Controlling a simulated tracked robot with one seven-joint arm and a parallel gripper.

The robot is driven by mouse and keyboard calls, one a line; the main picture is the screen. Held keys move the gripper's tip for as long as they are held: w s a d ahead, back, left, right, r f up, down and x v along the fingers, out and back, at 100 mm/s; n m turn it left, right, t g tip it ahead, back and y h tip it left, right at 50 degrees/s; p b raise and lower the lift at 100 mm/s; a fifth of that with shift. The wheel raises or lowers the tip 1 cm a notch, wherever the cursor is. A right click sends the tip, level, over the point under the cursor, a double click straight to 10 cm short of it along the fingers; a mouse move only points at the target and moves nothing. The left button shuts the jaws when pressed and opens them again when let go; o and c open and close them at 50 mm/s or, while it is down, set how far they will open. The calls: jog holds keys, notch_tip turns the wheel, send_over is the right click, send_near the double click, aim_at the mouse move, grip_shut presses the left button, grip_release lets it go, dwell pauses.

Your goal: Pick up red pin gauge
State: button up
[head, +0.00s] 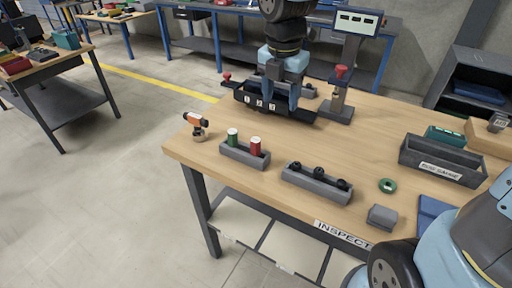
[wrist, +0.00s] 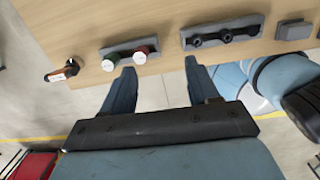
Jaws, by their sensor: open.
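The red pin gauge (head: 255,146) stands upright in a small grey holder (head: 236,155) near the front left of the wooden bench, to the right of the green pin gauge (head: 232,136). The red pin gauge also shows in the wrist view (wrist: 139,57), seen from above, with the green one (wrist: 108,65) beside it. My gripper (head: 281,106) is open and empty, pointing down in front of the dark numbered bin in the head view. In the wrist view its two fingers (wrist: 160,66) are spread wide, and the red pin gauge appears beyond the left fingertip, apart from it.
A second grey holder (head: 317,189) with black gauges stands right of the pin holder. An orange and black tool (head: 196,125) stands at the left corner. The dark bin (head: 290,114), a red-knobbed stand (head: 336,107), a green ring (head: 387,186) and a labelled grey box (head: 440,166) also occupy the bench.

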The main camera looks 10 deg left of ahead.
aim_at(255, 140)
jog(key=a+f+n+g, duration=0.1)
jog(key=a+f+n, duration=0.2)
jog(key=a+n, duration=0.3)
jog(key=shift+n, duration=0.3)
jog(key=f, duration=0.8)
jog(key=shift+s, duration=0.25)
jog(key=shift+w+d+f, duration=0.1)
jog(key=shift+w+f, duration=0.05)
jog(key=shift+f, duration=1.2)
jog(key=shift+w+f, duration=0.1)
jog(key=shift+f, duration=1.25)
grip_shut()
